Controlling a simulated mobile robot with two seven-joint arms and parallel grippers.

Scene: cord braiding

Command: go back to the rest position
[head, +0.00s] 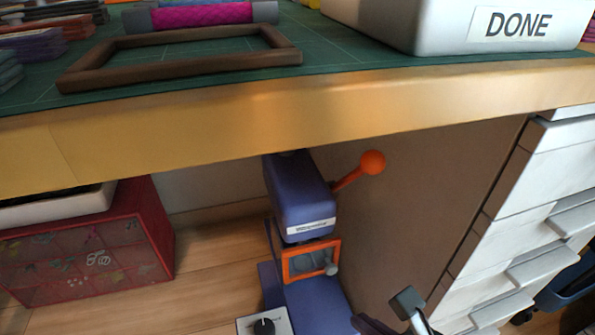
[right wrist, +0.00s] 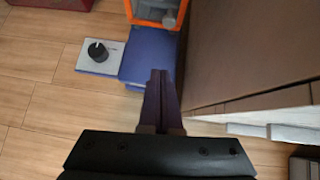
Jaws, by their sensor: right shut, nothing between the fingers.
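My right gripper (right wrist: 160,78) is in the right wrist view, its two dark fingers shut together with nothing between them. It hangs low in front of the blue press (right wrist: 150,55), beside a brown side panel. In the head view only a small part of my right gripper (head: 367,323) shows at the bottom edge, below the table's front edge. My left gripper is in neither view.
The table's wooden front edge (head: 300,115) crosses the head view. On its green mat lie a brown frame (head: 180,65) and a white DONE bin (head: 450,30). Below stand the press with an orange-knobbed lever (head: 372,163), a red cabinet (head: 90,255) and white drawers (head: 550,190).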

